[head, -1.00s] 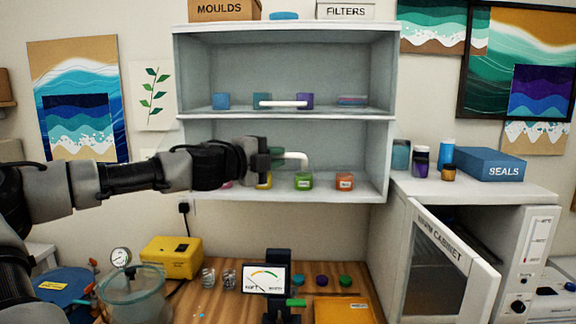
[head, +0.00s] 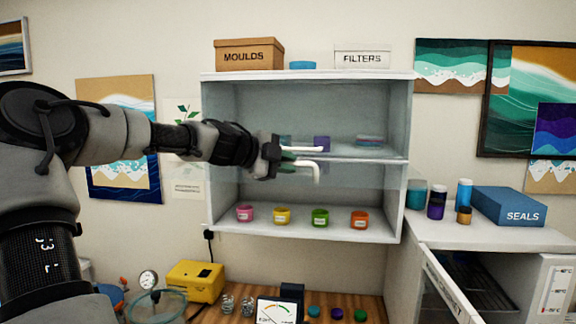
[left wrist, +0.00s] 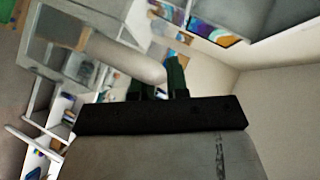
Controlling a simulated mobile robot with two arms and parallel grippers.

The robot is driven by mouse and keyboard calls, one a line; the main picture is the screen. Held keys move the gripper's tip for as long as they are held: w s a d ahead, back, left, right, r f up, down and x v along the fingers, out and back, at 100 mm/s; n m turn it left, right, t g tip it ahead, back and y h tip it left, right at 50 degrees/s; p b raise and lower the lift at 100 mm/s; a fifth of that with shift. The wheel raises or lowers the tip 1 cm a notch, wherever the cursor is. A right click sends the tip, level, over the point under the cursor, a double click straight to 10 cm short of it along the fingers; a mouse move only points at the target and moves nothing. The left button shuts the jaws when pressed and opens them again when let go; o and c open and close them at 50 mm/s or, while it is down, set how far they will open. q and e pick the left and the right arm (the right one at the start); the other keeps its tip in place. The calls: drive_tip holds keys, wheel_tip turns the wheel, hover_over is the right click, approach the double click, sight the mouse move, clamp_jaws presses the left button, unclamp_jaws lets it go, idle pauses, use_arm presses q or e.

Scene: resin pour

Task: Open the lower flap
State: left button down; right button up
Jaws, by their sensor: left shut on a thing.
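The lower flap (head: 370,176) is a clear panel on the lower compartment of the white wall cabinet. It is raised and juts out toward me, its faint edge reaching past the cabinet's right side. My left gripper (head: 284,161) is shut on its white bar handle (head: 306,164), just below the middle shelf's height. In the left wrist view the pale handle (left wrist: 125,58) runs up to the dark green fingers (left wrist: 160,80). The lower compartment's front is clear below the panel, with several coloured jars (head: 320,217) on its floor. My right gripper is out of view.
The upper compartment holds small tubs (head: 322,144) behind its own white handle. A blue SEALS box (head: 508,206) and bottles stand on the right counter. The warm cabinet door (head: 445,288) stands open.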

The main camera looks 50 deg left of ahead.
use_arm(q)
drive_tip(key=c, duration=1.4)
unclamp_jaws()
drive_tip(key=shift+o, duration=1.4)
drive_tip(key=shift+w+a+f, duration=0.15)
drive_tip(key=shift+a, duration=0.1)
drive_tip(key=shift+s+d+b, duration=0.1)
drive_tip(key=shift+s+b, duration=0.2)
drive_tip(key=shift+s, duration=0.15)
drive_tip(key=b+v, duration=0.3)
drive_tip(key=v, duration=0.7)
drive_tip(key=shift+b, duration=0.35)
drive_tip(key=shift+w, duration=0.1)
